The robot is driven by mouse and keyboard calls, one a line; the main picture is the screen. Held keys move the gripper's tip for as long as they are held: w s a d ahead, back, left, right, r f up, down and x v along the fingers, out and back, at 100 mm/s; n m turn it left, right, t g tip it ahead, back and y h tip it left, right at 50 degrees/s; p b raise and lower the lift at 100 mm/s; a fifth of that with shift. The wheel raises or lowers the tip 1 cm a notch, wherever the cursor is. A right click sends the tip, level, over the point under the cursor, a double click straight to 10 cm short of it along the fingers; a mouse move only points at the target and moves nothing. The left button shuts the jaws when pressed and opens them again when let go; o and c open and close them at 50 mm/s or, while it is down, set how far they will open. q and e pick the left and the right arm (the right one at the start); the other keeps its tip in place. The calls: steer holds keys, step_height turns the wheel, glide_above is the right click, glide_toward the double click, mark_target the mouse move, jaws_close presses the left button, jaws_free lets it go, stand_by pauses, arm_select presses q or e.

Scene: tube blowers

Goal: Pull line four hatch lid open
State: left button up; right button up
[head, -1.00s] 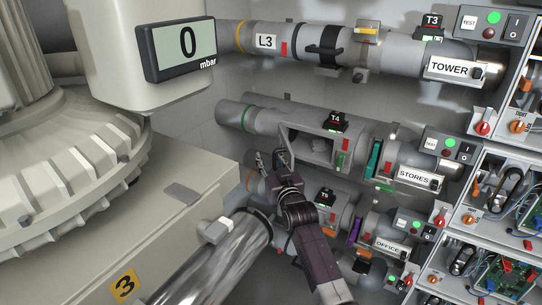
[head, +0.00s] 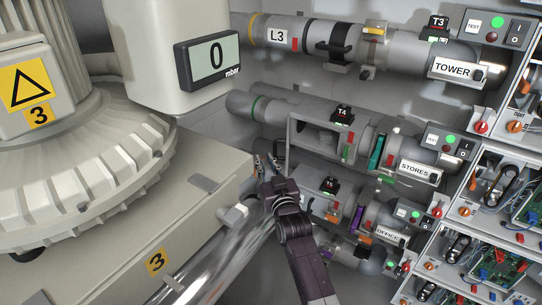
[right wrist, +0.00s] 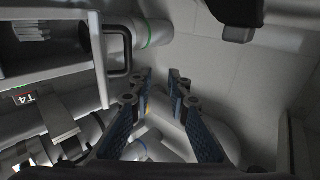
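The line four tube (head: 245,104) has a green ring and a T4 unit (head: 342,115). Its hatch stands open; in the right wrist view the lid (right wrist: 97,62) is seen nearly edge-on, sticking out from the opening. A black bar handle (right wrist: 128,50) is on the lid's right face. My right gripper (head: 268,160) is below and left of the hatch. My left gripper is not in view.
The L3 tube (head: 310,36) runs above, and another tube with an orange ring section (head: 335,217) runs below. A large ribbed machine housing (head: 90,180) and its grey base fill the left. Open electronics shelves (head: 500,215) stand at the right.

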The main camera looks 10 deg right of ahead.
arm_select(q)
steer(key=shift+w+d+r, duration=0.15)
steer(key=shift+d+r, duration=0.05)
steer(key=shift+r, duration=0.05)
arm_select(e)
steer(key=s+d, duration=0.1)
steer(key=s, duration=0.6)
steer(key=shift+s+d+f, duration=0.15)
steer(key=shift+f, duration=0.25)
steer(key=shift+c, duration=0.2)
